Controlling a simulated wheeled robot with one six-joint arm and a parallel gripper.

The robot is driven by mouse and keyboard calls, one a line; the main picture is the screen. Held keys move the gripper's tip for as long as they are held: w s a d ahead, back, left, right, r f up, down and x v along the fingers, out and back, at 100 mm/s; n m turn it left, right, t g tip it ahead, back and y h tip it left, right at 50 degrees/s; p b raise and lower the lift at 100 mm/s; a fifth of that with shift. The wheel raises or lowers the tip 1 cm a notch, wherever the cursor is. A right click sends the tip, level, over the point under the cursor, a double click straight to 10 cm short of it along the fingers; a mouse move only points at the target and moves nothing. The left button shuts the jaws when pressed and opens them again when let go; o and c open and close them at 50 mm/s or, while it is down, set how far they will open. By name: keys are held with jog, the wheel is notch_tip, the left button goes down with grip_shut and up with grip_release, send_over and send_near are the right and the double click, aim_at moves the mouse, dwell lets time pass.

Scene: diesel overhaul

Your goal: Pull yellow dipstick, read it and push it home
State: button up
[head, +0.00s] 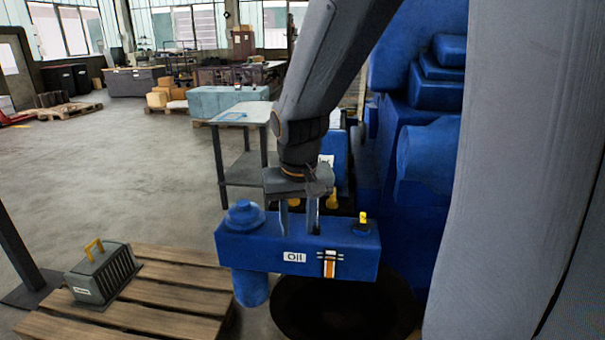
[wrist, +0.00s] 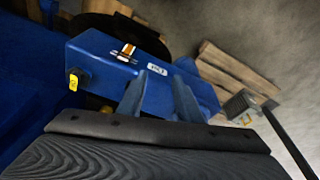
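The yellow dipstick (head: 363,218) stands at the right end of the top of a blue box (head: 229,249) labelled OIL. It shows only as a small yellow grip with a short piece below; the rest is hidden in the box. In the wrist view the dipstick (wrist: 73,82) is at the left, apart from the fingers. My gripper (head: 300,225) points down at the middle of the box, to the left of the dipstick. In the wrist view my gripper (wrist: 160,85) has its two fingers apart with nothing between them. I cannot tell whether the fingertips touch the box.
A sight gauge (head: 329,263) is on the box front, and a blue cap (head: 243,213) at its left. A large blue engine (head: 425,160) stands close at right. A pallet (head: 165,322) holds a grey part with a yellow handle (head: 94,250). The floor at left is open.

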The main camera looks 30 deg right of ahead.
jog(key=w+d+r+m+t+h+p, duration=0.1)
jog(key=w+d+r+m, duration=0.1)
jog(key=d+r, duration=0.3)
jog(key=w+d+r+m+p, duration=0.1)
jog(key=w+d+r+m, duration=0.15)
jog(key=r, duration=0.45)
jog(key=shift+n+h, duration=0.3)
jog(key=shift+n, duration=0.15)
jog(key=shift+w+p+x, duration=0.15)
jog(key=shift+p+x, duration=0.35)
jog(key=shift+x, duration=1.4)
jog(key=shift+w+p+x, duration=0.2)
jog(key=shift+p+x, duration=0.25)
jog(key=shift+x, duration=1.4)
jog(key=shift+r, duration=0.1)
grip_shut()
